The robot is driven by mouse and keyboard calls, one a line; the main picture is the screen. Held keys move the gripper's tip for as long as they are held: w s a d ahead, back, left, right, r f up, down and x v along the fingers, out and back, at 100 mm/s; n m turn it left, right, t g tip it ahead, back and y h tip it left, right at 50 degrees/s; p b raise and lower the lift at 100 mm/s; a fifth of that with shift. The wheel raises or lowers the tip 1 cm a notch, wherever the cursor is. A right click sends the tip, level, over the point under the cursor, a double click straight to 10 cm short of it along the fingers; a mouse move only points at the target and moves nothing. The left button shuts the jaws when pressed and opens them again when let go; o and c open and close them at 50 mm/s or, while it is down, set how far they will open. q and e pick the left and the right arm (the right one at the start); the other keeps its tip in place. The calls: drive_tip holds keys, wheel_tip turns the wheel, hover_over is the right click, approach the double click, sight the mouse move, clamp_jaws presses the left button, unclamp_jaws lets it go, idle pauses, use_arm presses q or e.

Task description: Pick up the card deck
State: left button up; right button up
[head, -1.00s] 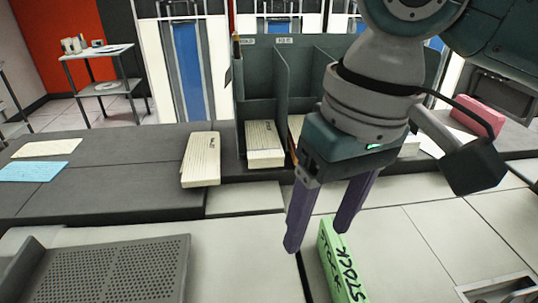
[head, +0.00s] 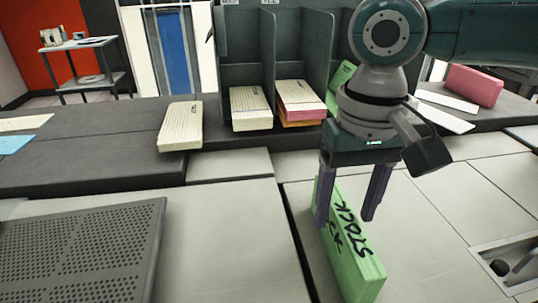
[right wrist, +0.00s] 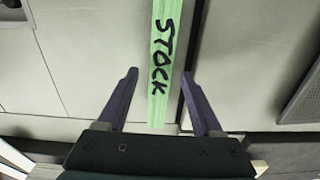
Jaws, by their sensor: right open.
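The green card deck (head: 352,250) is a long narrow block with STOCK written in black, standing on the pale work surface. My right gripper (head: 345,220) is open above the far end of the green deck, one purple finger to each side of it. In the right wrist view the green deck (right wrist: 165,55) runs between the two spread fingers of the right gripper (right wrist: 160,76), with a gap on both sides. I cannot tell how far down the fingers reach. My left gripper is not in view.
Cream card decks (head: 180,127) and a pink deck (head: 302,98) lie at the dark sorting rack (head: 292,45). A perforated grey tray (head: 80,245) is at the left front. A recessed fitting (head: 510,265) is at the right. The surface around the green deck is clear.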

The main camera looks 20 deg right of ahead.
drive_tip(key=shift+f, duration=0.8)
clamp_jaws()
drive_tip(key=shift+r, duration=0.1)
